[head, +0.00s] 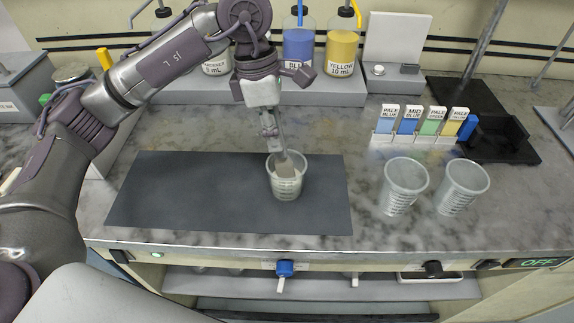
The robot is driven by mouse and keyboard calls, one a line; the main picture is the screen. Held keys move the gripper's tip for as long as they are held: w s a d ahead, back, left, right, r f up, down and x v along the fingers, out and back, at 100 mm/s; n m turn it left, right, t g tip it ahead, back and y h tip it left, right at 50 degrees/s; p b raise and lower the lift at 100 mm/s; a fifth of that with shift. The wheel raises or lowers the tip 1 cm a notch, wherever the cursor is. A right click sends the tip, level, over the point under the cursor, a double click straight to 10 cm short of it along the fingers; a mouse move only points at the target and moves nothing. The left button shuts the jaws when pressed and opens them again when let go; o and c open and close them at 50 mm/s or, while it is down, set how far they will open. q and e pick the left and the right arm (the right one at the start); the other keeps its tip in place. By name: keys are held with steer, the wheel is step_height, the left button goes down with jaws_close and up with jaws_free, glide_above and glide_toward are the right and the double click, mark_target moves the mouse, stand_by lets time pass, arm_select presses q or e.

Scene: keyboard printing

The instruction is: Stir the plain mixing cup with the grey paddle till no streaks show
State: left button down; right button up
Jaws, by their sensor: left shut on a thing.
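The plain mixing cup (286,186) is clear with markings on its side and stands upright on the dark mat (180,200), near the mat's right part. My left gripper (268,128) points down above the cup and is shut on the grey paddle (286,167). The paddle's lower end is inside the cup, tilted slightly. The cup holds some pale contents, but streaks are too small to tell. My right gripper is not in view.
Two empty-looking clear cups (402,188) (461,188) stand on the counter to the right. Behind are a blue bottle (298,46), a yellow bottle (341,52) and a rack of colour cards (415,138). A dark stand base (500,150) is at the right. The counter between mat and cups is clear.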

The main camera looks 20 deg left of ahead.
arm_select(q)
steer(key=shift+w, duration=0.15)
steer(key=shift+a+r, duration=0.1)
steer(key=shift+w+a+r+p, duration=0.1)
steer(key=shift+a+r+p, duration=0.2)
steer(key=shift+r+p, duration=0.9)
steer(key=shift+a+r+p, duration=0.25)
steer(key=shift+r+p, duration=0.35)
steer(key=shift+r, duration=1.05)
steer(key=shift+w+a+r+p, duration=0.1)
steer(key=shift+a+r+p, duration=0.2)
steer(key=shift+r+p, duration=0.9)
steer(key=shift+r+b, duration=0.2)
steer(key=shift+b, duration=0.15)
steer(key=shift+r+p, duration=1.3)
steer(key=shift+r, duration=0.75)
steer(key=shift+f, duration=0.1)
